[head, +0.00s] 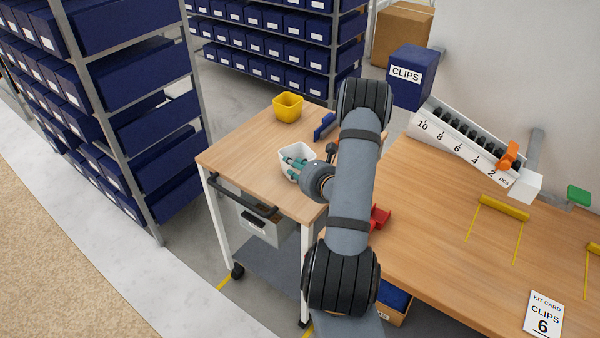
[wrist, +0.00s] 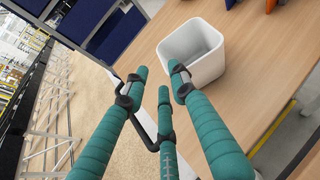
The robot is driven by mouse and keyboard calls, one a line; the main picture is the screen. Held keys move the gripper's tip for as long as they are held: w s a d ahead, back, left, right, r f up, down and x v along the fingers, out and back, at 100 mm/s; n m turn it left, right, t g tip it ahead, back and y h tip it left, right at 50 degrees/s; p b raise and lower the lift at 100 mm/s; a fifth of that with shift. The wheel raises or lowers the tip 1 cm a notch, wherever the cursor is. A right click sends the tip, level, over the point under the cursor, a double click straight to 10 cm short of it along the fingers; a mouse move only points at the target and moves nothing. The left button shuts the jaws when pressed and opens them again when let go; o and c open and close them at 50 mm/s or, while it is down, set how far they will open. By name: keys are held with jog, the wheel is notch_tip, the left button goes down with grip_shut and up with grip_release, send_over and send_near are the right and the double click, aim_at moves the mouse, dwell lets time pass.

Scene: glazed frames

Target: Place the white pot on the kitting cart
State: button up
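The white pot (head: 287,171) is a small square, open-topped container. My gripper (head: 294,161) has teal fingers that overlap the pot in the head view. In the wrist view the white pot (wrist: 199,68) looks empty and lies just beyond and right of my gripper's spread fingertips (wrist: 160,80). One fingertip overlaps its near wall. Nothing is between the fingers, and I cannot tell whether that fingertip touches the pot.
A yellow pot (head: 288,107) stands at the cart's back, with a blue part (head: 324,126) to its right. My arm hides some of the cart's right side. A workbench (head: 450,230) with a red bin (head: 380,217) adjoins on the right. Shelving (head: 130,100) stands left.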

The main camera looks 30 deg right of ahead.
jog(key=shift+v, duration=2.05)
jog(key=shift+w, duration=0.1)
jog(key=p+x, duration=0.2)
jog(key=x, duration=0.9)
jog(key=shift+w+a+f+p, duration=0.1)
jog(key=shift+w+a+p, duration=0.05)
jog(key=shift+w+p, duration=0.2)
jog(key=shift+w+r+b, duration=0.15)
jog(key=shift+r+b, duration=0.15)
jog(key=shift+r, duration=1.55)
